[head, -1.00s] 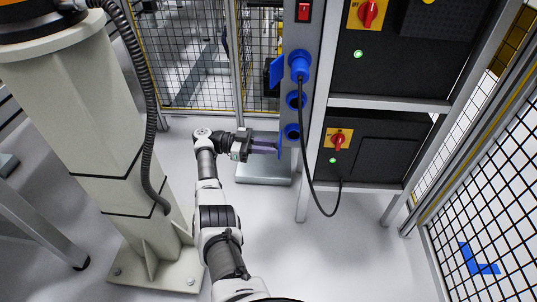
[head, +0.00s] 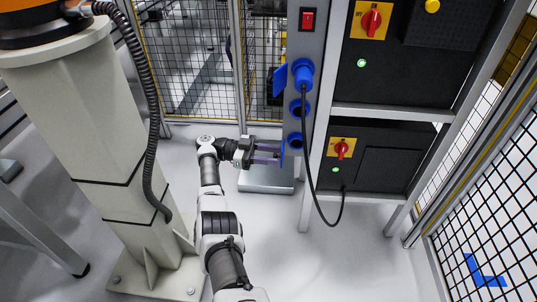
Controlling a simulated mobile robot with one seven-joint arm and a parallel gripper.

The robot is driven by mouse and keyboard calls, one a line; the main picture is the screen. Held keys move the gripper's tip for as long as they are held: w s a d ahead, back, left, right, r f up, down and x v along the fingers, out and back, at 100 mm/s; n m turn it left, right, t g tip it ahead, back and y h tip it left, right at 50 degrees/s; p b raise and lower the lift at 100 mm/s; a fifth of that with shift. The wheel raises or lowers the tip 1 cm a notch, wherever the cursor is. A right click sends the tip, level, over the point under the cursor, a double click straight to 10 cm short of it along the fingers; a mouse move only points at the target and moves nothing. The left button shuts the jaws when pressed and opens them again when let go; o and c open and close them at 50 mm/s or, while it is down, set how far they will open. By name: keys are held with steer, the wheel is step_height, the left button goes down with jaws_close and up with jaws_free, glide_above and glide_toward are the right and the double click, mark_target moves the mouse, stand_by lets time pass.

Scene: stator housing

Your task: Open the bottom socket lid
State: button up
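The bottom socket (head: 295,140) is the lowest of the blue sockets on the grey post. My gripper (head: 275,154) comes in from the left, with two purplish fingers parted and pointing right at the lid. The fingertips are at or very near the lid; I cannot tell if they touch it. Nothing shows held between the fingers.
Above are the middle socket (head: 298,107) and the top socket with a blue plug (head: 303,75), its lid (head: 280,80) swung left. The plug's black cable (head: 309,170) hangs right of the post. Black cabinets (head: 385,155) stand at right, a pale column (head: 100,150) at left.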

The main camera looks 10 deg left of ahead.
steer(key=a+b, duration=0.7)
steer(key=b, duration=0.3)
steer(key=shift+w+a, duration=0.25)
steer(key=shift+s, duration=0.1)
stand_by(0.3)
